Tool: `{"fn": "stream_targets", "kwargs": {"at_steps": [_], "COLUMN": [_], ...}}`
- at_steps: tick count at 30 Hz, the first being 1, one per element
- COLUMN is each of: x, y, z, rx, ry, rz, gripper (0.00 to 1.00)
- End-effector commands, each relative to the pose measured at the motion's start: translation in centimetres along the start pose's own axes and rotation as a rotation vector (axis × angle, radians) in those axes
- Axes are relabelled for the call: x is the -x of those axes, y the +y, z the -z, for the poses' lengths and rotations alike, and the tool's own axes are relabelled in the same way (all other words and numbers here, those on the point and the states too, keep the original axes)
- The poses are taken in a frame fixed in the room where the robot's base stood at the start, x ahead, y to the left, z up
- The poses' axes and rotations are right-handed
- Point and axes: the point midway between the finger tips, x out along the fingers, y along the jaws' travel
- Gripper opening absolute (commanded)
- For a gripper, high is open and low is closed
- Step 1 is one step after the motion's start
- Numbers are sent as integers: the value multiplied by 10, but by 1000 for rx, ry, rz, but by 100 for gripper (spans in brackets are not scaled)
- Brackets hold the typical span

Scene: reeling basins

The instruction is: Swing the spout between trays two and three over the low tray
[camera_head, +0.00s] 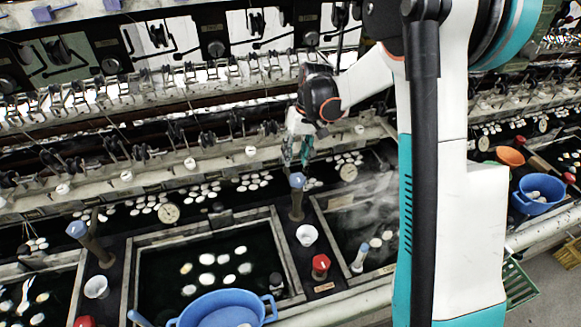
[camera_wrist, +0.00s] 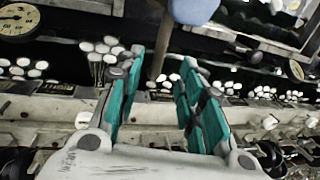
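A brown upright spout with a blue-grey knob (camera_head: 297,181) stands on the divider between the middle tray (camera_head: 281,236) and the right tray (camera_head: 322,222). My gripper (camera_head: 298,150) is just behind and above this knob, fingers pointing down. In the wrist view my gripper (camera_wrist: 162,58) is open, with teal fingers apart. The spout's brown stem (camera_wrist: 161,45) shows in the gap between the fingertips, and its blue knob (camera_wrist: 195,8) is at the top edge. I cannot tell whether the stem is between the fingers or beyond them. Which tray is lower is not clear.
Another blue-knobbed spout (camera_head: 77,229) stands left of the middle tray. A blue basin (camera_head: 222,311) is in front, with a white cup (camera_head: 307,235) and a red-topped fixture (camera_head: 320,266) near the divider. Gauges, white cocoons and reeling machinery line the back, close to my gripper.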

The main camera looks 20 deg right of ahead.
Motion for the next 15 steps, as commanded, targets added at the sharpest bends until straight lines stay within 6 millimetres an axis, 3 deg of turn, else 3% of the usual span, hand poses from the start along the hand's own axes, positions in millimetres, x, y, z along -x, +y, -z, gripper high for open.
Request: {"fn": "stream_targets", "kwargs": {"at_steps": [9,15], "x": [-48,-67], "y": [0,0], "z": [0,0], "rx": [0,0], "ry": [0,0], "rz": [0,0], "gripper": [35,35]}}
